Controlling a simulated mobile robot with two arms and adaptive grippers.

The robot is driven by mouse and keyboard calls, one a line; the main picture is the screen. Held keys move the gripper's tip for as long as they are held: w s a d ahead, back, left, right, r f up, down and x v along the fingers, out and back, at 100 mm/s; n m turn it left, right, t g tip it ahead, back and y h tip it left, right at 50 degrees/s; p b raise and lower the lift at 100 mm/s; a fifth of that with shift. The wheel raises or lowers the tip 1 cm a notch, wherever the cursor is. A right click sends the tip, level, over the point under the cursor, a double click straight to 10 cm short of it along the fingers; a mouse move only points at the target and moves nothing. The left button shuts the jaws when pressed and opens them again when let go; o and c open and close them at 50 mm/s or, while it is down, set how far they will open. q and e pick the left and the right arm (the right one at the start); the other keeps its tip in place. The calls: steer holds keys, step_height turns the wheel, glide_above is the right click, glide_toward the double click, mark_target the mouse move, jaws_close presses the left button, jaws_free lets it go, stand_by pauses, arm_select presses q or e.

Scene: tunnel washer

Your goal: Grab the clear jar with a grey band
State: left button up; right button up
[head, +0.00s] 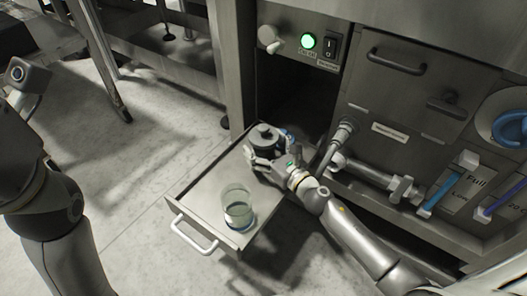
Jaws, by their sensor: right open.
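A clear jar (238,212) stands upright near the front end of a pulled-out metal drawer (196,196). It has a pale greenish lower part and a bluish base; I cannot make out a grey band. My right gripper (262,158) is open over the back part of the drawer, behind the clear jar and apart from it. Its fingers are close beside a dark lidded pot (265,136); I cannot tell whether they touch it. My left arm shows at the left edge, but its fingers are not in view.
A small blue-edged item (288,135) is partly hidden behind the pot. The drawer handle (194,235) sticks out at the front. The floor left of the drawer is clear.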

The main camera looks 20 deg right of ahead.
steer(key=c, duration=1.4)
steer(key=shift+r, duration=0.15)
